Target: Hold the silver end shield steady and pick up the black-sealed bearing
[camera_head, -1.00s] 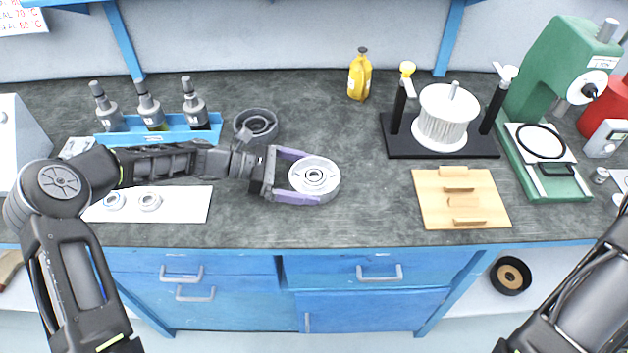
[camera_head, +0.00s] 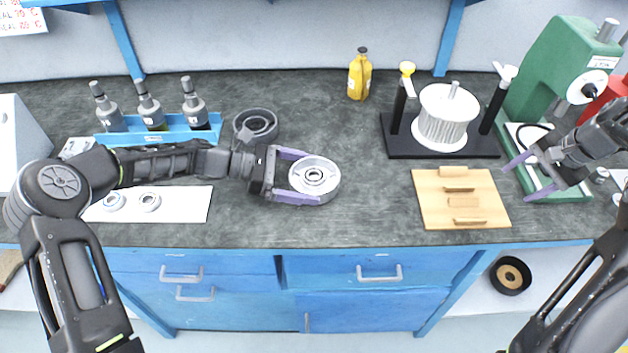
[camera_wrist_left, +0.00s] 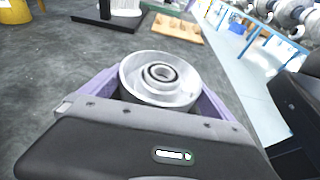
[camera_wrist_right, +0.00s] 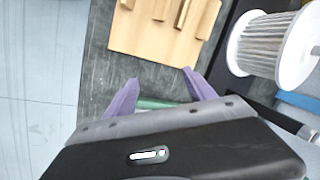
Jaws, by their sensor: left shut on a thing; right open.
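The silver end shield (camera_head: 328,190) is a round cup lying on the bench, left of centre. My left gripper (camera_head: 304,177) is shut on its rim, one purple finger on each side. In the left wrist view the end shield (camera_wrist_left: 180,92) shows a raised hub with a dark ring. Two small ring-shaped bearings, a left one (camera_head: 113,201) and a right one (camera_head: 149,202), lie on a white mat (camera_head: 190,205); I cannot tell their seal colours surely. My right gripper (camera_head: 522,181) is open and empty, at the right edge of the wooden board.
The wooden board (camera_head: 428,207) with pegs lies right of centre. A green press (camera_head: 560,65) is at the right, a dark housing (camera_head: 256,126) behind my left gripper. Bench between shield and board is clear.

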